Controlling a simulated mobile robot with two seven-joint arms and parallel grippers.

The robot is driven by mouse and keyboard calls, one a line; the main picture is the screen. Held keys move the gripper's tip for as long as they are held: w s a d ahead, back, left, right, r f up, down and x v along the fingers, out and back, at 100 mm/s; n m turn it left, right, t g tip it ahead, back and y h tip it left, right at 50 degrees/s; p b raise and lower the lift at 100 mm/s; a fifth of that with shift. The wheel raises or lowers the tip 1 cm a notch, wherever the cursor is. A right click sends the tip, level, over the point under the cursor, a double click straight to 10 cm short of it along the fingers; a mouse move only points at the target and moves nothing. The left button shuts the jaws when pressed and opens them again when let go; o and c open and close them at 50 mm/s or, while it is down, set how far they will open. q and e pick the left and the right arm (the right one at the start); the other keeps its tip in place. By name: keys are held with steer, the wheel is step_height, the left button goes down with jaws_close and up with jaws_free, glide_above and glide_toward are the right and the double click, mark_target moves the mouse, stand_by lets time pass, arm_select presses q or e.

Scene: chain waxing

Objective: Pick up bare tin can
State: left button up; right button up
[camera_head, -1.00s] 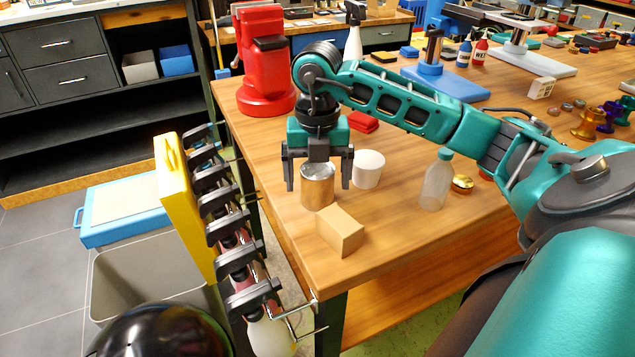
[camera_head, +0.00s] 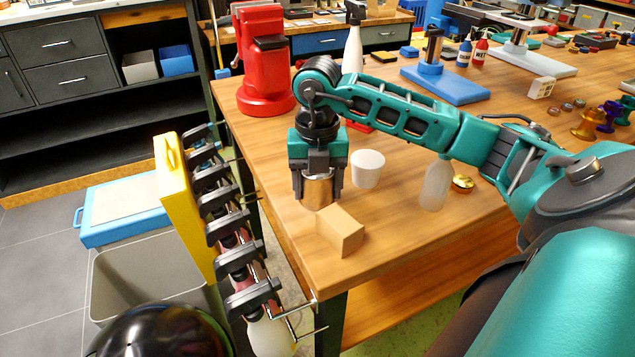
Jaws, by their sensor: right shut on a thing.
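The bare tin can (camera_head: 317,191) is a shiny metal cylinder standing upright on the wooden workbench, near its left edge. My right gripper (camera_head: 318,187) is directly above it, pointing down, with its fingers shut on the can's two sides. The upper part of the can is hidden behind the gripper. The can's base appears to be at the table surface. My left gripper is not in view.
A white cup-like cylinder (camera_head: 368,168) stands just right of the can, and a cardboard box (camera_head: 340,230) is close in front. A clear bottle (camera_head: 436,184) stands farther right.

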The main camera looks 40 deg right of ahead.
steer(key=shift+c, duration=0.3)
steer(key=shift+r, duration=0.1)
steer(key=shift+r, duration=0.25)
step_height(320, 180, up, 19)
steer(key=p, duration=0.3)
steer(key=shift+r, duration=0.15)
